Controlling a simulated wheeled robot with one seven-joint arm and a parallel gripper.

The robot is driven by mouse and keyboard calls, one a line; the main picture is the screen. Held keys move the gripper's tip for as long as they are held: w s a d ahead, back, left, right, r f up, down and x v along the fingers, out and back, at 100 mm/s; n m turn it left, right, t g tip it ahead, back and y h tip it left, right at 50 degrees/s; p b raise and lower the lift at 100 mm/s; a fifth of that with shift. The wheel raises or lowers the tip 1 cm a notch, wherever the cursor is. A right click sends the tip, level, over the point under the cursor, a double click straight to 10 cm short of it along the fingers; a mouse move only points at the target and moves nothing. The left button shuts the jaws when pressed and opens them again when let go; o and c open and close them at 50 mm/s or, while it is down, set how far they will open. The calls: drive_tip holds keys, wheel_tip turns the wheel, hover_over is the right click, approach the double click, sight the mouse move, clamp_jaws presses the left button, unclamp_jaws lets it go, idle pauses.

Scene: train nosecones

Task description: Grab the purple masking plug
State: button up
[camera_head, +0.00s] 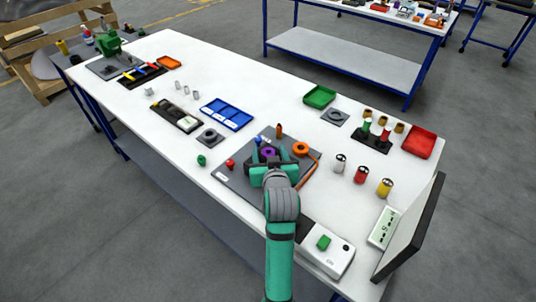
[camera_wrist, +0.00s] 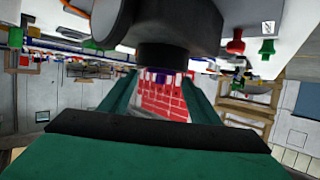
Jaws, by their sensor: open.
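The purple masking plug (camera_head: 267,153) shows as a small purple patch over the dark grey mat (camera_head: 237,185), at the far end of my gripper. My gripper (camera_head: 269,154) is open, its teal fingers reaching over the mat on either side of the purple patch. In the wrist view a bit of purple (camera_wrist: 160,75) shows under a black cylinder (camera_wrist: 167,56), between the teal fingers (camera_wrist: 160,100). Most of the plug is hidden. I cannot tell whether the fingers touch it.
A blue plug (camera_head: 257,141), an orange plug (camera_head: 279,131) and an orange ring (camera_head: 301,148) stand close to my gripper. A red plug (camera_head: 230,163) is to the left. A blue tray (camera_head: 227,113) lies behind. A dark upright panel (camera_head: 412,232) stands at right.

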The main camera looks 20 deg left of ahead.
drive_tip(key=shift+w+a, duration=0.1)
drive_tip(key=shift+w, duration=0.05)
drive_tip(key=c, duration=1.1)
drive_tip(key=shift+r, duration=0.1)
